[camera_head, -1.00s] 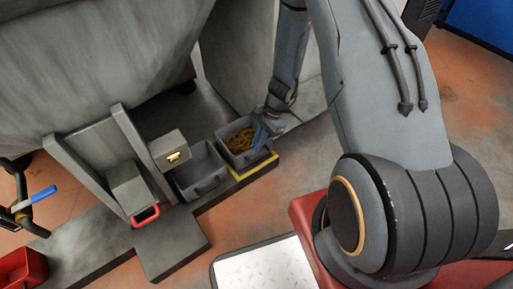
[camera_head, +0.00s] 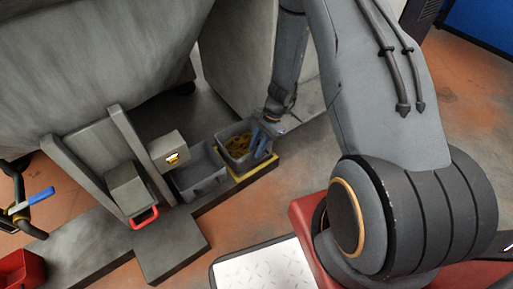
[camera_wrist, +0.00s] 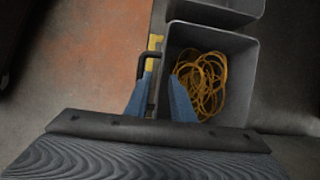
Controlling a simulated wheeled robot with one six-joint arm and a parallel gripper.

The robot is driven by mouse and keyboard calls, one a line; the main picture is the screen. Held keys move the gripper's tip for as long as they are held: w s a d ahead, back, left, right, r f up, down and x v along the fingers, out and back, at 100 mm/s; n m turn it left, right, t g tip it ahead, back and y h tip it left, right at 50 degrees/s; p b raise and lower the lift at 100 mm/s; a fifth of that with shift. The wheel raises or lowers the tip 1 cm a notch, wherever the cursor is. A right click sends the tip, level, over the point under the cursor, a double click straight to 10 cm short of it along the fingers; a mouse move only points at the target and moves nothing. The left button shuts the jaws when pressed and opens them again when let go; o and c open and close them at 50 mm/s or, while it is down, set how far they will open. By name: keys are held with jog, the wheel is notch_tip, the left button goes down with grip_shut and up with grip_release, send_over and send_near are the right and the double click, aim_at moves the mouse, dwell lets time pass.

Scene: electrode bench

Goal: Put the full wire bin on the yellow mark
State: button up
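The full wire bin (camera_head: 233,159) is a grey open box with yellow wire coils (camera_head: 238,145) inside. It sits upright over the yellow mark (camera_head: 256,168), whose yellow edge shows along its front side in the head view. In the wrist view the bin (camera_wrist: 238,95) shows its coils and a dark handle on the near wall, with a bit of yellow beside it. My gripper (camera_wrist: 160,80) has its two blue fingers apart on either side of that wall, one outside by the handle, one inside. My gripper also shows at the bin's right side in the head view (camera_head: 264,143).
An empty grey bin (camera_head: 199,183) stands just left of the full one. Further left is a grey box with a red handle (camera_head: 145,217) between upright plates. A red bin (camera_head: 18,270) is at the lower left.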

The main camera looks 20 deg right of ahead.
jog(key=p+v, duration=0.4)
jog(key=v, duration=0.8)
jog(key=s+a+r+n+h, duration=0.1)
jog(key=s+a+r+n, duration=0.25)
jog(key=a+r, duration=0.5)
jog(key=s+a+r+n+h, duration=0.1)
jog(key=s+a+r+n, duration=0.3)
jog(key=a+r, duration=0.5)
jog(key=s+a+r+n, duration=0.3)
jog(key=s+r+n, duration=0.3)
jog(key=s, duration=0.4)
jog(key=s+a+r+n+t+h, duration=0.1)
jog(key=s+a+r+n, duration=0.3)
jog(key=s+r+n, duration=0.3)
jog(key=s+r, duration=0.1)
jog(key=s, duration=0.1)
jog(key=shift+s+a, duration=0.2)
jog(key=shift+s, duration=0.2)
jog(key=shift+r, duration=0.1)
